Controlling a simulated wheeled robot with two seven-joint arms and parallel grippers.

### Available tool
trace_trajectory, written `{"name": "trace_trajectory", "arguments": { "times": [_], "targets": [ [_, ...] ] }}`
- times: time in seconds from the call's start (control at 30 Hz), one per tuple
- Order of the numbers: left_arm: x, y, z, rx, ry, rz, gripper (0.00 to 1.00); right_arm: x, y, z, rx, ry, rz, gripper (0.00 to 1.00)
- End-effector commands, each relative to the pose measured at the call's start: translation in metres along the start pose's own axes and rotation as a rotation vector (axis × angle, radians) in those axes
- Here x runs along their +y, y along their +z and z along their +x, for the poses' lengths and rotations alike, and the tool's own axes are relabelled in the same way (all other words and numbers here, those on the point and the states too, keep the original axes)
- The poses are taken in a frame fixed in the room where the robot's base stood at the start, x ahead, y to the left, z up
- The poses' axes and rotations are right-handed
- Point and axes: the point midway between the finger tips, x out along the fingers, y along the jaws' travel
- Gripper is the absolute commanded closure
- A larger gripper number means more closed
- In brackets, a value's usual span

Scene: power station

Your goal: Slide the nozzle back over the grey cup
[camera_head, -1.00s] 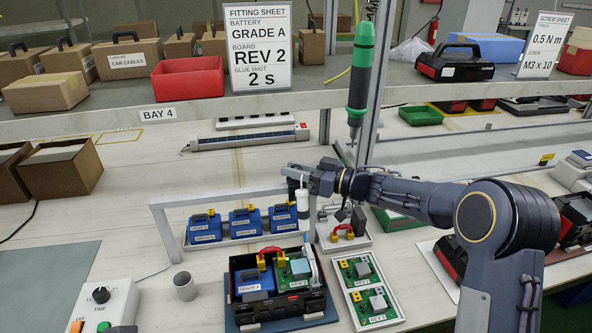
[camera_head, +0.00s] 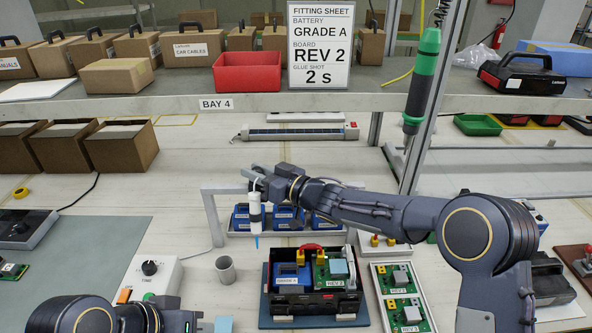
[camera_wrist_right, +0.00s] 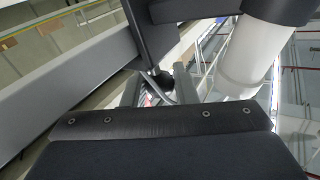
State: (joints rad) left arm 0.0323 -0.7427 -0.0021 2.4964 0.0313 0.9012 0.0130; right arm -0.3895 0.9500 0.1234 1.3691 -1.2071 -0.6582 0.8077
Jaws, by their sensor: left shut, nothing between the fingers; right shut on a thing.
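The grey cup (camera_head: 225,269) stands upright on the bench, left of the open black battery case (camera_head: 284,302). My right gripper (camera_head: 257,180) is shut on the white glue dispenser (camera_head: 255,210), which hangs upright with its blue nozzle (camera_head: 256,241) pointing down. The nozzle is above and to the right of the cup, apart from it. In the right wrist view the white dispenser body (camera_wrist_right: 250,50) shows at the upper right; its tip is hidden. My left gripper (camera_head: 185,321) is low at the bottom edge, shut and empty, partly cut off.
A white control box (camera_head: 150,275) with a black knob stands left of the cup. A grey frame (camera_head: 212,220) and blue batteries (camera_head: 287,218) stand behind. A tray of green boards (camera_head: 405,300) lies right of the case. Bare bench lies around the cup.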

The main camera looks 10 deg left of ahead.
Motion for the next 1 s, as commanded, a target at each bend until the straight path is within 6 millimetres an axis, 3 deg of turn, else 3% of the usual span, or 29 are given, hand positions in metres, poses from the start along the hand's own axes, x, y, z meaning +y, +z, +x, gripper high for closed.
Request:
{"name": "trace_trajectory", "arguments": {
  "times": [0.03, 0.2, 0.4, 0.93, 0.97, 1.0],
  "targets": [
    [0.0, 0.0, 0.001, 0.0, 0.0, 0.0, 1.0, -0.011, 0.004, 0.014, -0.002, -0.007, 0.001, 1.0],
    [0.0, 0.0, 0.001, 0.0, 0.0, 0.0, 1.0, -0.032, 0.008, 0.046, -0.001, -0.006, -0.001, 1.0],
    [-0.001, 0.001, 0.001, 0.0, 0.0, 0.0, 1.0, -0.046, 0.011, 0.069, -0.002, -0.004, 0.0, 1.0],
    [-0.001, 0.001, 0.001, 0.0, 0.0, 0.0, 1.0, -0.052, 0.011, 0.078, 0.0, -0.004, -0.001, 1.0],
    [0.0, 0.001, 0.001, 0.0, 0.0, 0.0, 1.0, -0.053, 0.011, 0.078, 0.0, -0.004, 0.0, 0.71],
    [-0.001, 0.001, 0.001, 0.0, 0.0, 0.0, 1.0, -0.053, 0.011, 0.078, 0.0, -0.004, -0.001, 0.65]
  ]
}}
